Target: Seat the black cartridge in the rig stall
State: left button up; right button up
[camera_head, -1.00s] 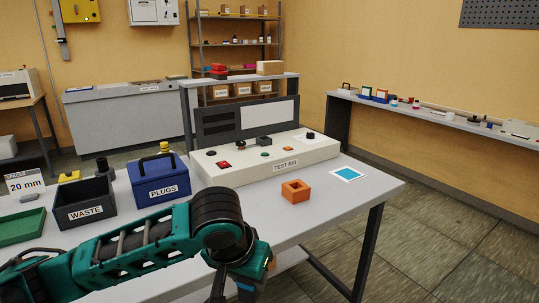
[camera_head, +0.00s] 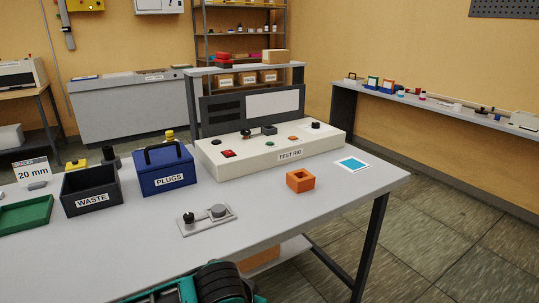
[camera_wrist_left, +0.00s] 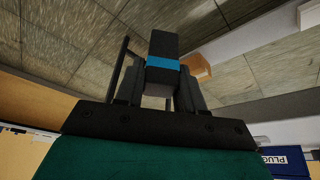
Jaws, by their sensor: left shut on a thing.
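In the left wrist view, my left gripper (camera_wrist_left: 159,85) is shut on a black block with a bright blue band, which looks like the black cartridge (camera_wrist_left: 164,45). It is held beyond the fingertips, with the floor behind it. In the head view only part of my left arm shows at the bottom edge; the gripper and cartridge are out of that view. The white test rig (camera_head: 310,147) stands at the back of the table. A dark block-like part (camera_head: 269,130) is on its top; I cannot tell whether it is the stall. My right gripper is not in view.
An orange block with a square hole (camera_head: 300,181) and a blue-and-white card (camera_head: 352,164) lie before the rig. A grey plate with two knobs (camera_head: 205,226) lies nearer. The blue PLUGS box (camera_head: 165,180), black WASTE bin (camera_head: 90,205) and green tray (camera_head: 25,214) stand left.

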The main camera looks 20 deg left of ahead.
aim_at(268, 133)
jog(key=i+l+z, duration=0.45)
jog(key=i+z, duration=0.3)
jog(key=i, duration=0.2)
jog(key=i+z, duration=0.35)
jog(key=i, duration=1.35)
jog(key=i+l+u, duration=0.1)
jog(key=i+u, duration=0.15)
jog(key=i, duration=0.3)
jog(key=i+l+u, duration=0.25)
jog(key=i, duration=0.3)
jog(key=i+j+u, duration=0.1)
jog(key=i+u, duration=0.7)
jog(key=u, duration=0.15)
jog(key=i+u, duration=0.2)
jog(key=u, duration=0.15)
jog(key=i+u, duration=0.2)
jog(key=u, duration=0.2)
jog(key=i+l+u, duration=0.1)
jog(key=u, duration=0.25)
jog(key=i+u, duration=0.2)
jog(key=u, duration=0.15)
jog(key=i+l+u, duration=0.15)
jog(key=u, duration=0.2)
jog(key=i+l+u, duration=0.2)
jog(key=u, duration=0.15)
jog(key=i+l+u, duration=0.25)
jog(key=u, duration=0.15)
jog(key=i+l+u, duration=0.35)
